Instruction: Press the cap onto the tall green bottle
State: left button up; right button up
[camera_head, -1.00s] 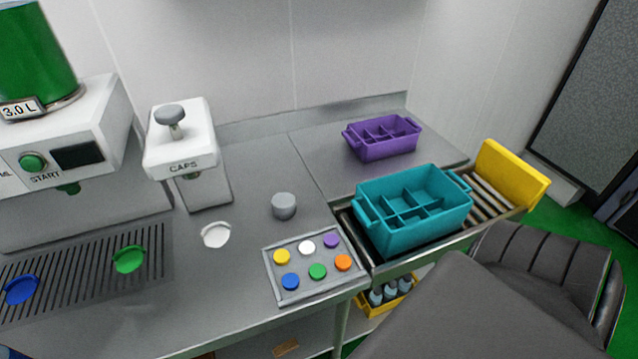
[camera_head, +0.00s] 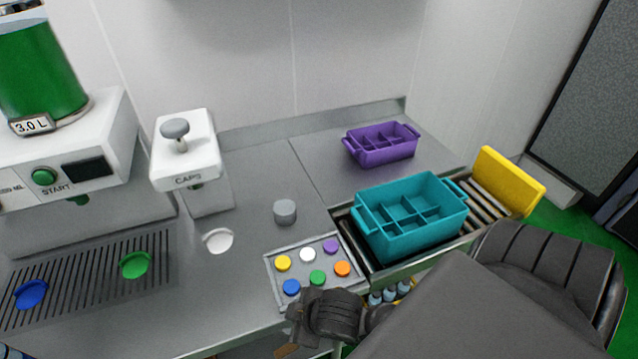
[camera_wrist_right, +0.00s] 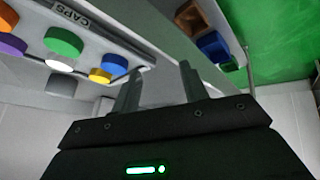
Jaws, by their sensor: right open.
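No tall green bottle is in view. A green cap (camera_head: 317,278) lies in a grey tray (camera_head: 268,285) among caps of other colours. The white capping machine marked CAPS (camera_head: 186,160) has a grey knob (camera_head: 175,129) on top. My right gripper (camera_wrist_right: 158,88) is open and empty, with its two fingers apart in the right wrist view. In the head view my right wrist shows in front of the tray's near edge, with the gripper low and partly hidden. My left gripper is not in view.
A white disc (camera_head: 218,241) and a grey knob (camera_head: 285,211) are on the counter. A teal crate (camera_head: 442,227) stands on rollers; a purple crate (camera_head: 385,155) is behind.

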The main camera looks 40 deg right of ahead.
jog(key=w+a+r+n+y, duration=0.2)
jog(key=a+r+n+y, duration=0.15)
jog(key=a+n, duration=0.4)
jog(key=w+a+r+n+g+y, duration=0.15)
jog(key=a+r+n, duration=0.25)
jog(key=n, duration=0.7)
jog(key=w+a+r+n+t+y, duration=0.1)
jog(key=w+a+r+n+y, duration=0.2)
jog(key=a+n, duration=0.5)
jog(key=d+f+n+g+h, duration=0.2)
jog(key=d+n+g+h, duration=0.4)
jog(key=d+n, duration=1.3)
jog(key=d+h, duration=0.3)
jog(key=d, duration=0.9)
jog(key=shift+s+h, duration=0.3)
jog(key=shift+h, duration=0.1)
jog(key=shift+d, duration=0.1)
